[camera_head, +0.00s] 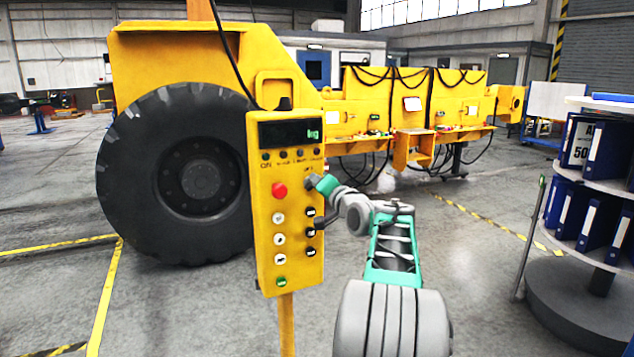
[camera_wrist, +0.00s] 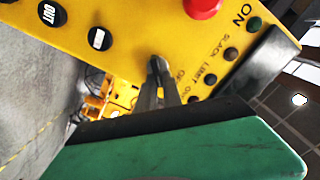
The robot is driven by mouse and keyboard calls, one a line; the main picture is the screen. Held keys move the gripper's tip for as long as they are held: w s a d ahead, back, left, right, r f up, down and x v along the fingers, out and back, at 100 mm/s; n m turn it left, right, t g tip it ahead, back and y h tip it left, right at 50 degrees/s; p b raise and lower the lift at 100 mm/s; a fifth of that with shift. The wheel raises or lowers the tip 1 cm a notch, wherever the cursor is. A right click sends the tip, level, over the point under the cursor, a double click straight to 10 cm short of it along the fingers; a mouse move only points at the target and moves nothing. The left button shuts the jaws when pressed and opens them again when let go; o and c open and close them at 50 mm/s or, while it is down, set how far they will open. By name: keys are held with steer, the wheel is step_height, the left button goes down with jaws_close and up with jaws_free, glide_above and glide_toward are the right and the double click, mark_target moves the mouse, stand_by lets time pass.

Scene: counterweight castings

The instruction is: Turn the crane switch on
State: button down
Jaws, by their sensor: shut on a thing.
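The yellow crane control box (camera_head: 285,235) stands upright on a post, with a dark display marked "kg" at its top. In the wrist view its yellow face (camera_wrist: 115,35) fills the upper part, and the small dark crane switch (camera_wrist: 155,63) shows beside a partly hidden "OFF" label. My gripper (camera_head: 313,181) reaches in from the right to the upper right of the box face. In the wrist view my gripper (camera_wrist: 161,84) is shut on the switch. In the head view the gripper hides the switch. The switch's exact setting cannot be told.
A red button (camera_head: 279,189) and several white, black and green buttons sit close by on the box. A large tyre (camera_head: 140,190) stands behind it. Shelves with blue binders (camera_head: 600,155) are at the right. Open floor lies between the box and the shelves.

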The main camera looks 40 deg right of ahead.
steer(key=shift+s+d+f+m+p, duration=0.15)
steer(key=shift+m+p, duration=0.25)
steer(key=shift+m, duration=1)
steer(key=shift+w+f+m+p, duration=0.15)
steer(key=shift+m+p, duration=0.25)
steer(key=shift+m, duration=1)
steer(key=shift+s+d+f+m+p, duration=0.15)
steer(key=shift+m+p, duration=0.25)
steer(key=shift+m, duration=1)
steer(key=shift+a+f, duration=0.1)
steer(key=c, duration=1.5)
jaws_free()
steer(key=b+v, duration=0.2)
steer(key=v, duration=0.5)
steer(key=shift+s, duration=0.35)
